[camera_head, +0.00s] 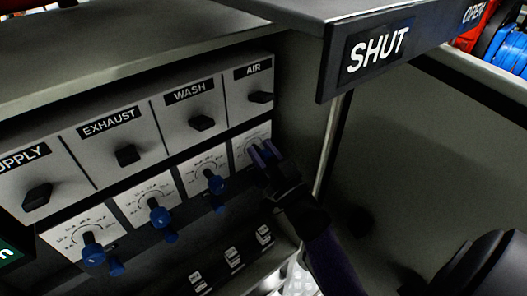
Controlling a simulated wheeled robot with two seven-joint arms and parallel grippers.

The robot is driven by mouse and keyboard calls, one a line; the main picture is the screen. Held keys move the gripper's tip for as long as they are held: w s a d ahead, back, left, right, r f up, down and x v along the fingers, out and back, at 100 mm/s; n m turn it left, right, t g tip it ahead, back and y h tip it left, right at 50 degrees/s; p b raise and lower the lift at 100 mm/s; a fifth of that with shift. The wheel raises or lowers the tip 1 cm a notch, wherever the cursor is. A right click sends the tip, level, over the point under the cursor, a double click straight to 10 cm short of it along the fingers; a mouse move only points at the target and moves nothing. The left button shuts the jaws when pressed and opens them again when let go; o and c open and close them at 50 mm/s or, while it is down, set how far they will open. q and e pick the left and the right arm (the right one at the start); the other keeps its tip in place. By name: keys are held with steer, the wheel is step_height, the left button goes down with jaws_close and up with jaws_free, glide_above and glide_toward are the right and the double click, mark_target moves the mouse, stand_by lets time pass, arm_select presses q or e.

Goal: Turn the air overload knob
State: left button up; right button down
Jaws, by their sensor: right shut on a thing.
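The control panel has labelled columns, and the AIR column (259,85) is at its right end. Below its black switch (261,97) is a white dial plate (243,150) with a printed scale. My right gripper (262,154) reaches up from the lower right, with its fingers in front of this dial plate. It is shut on the air overload knob, which the fingers hide almost fully, so I cannot tell the way the knob points. My left gripper is not in view.
Matching blue knobs sit on the WASH dial (214,182), the EXHAUST dial (158,213) and the supply dial (93,247). Small switches (231,256) are below. A ledge with a SHUT sign (378,50) overhangs at upper right. A side wall (297,110) closes the panel's right.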

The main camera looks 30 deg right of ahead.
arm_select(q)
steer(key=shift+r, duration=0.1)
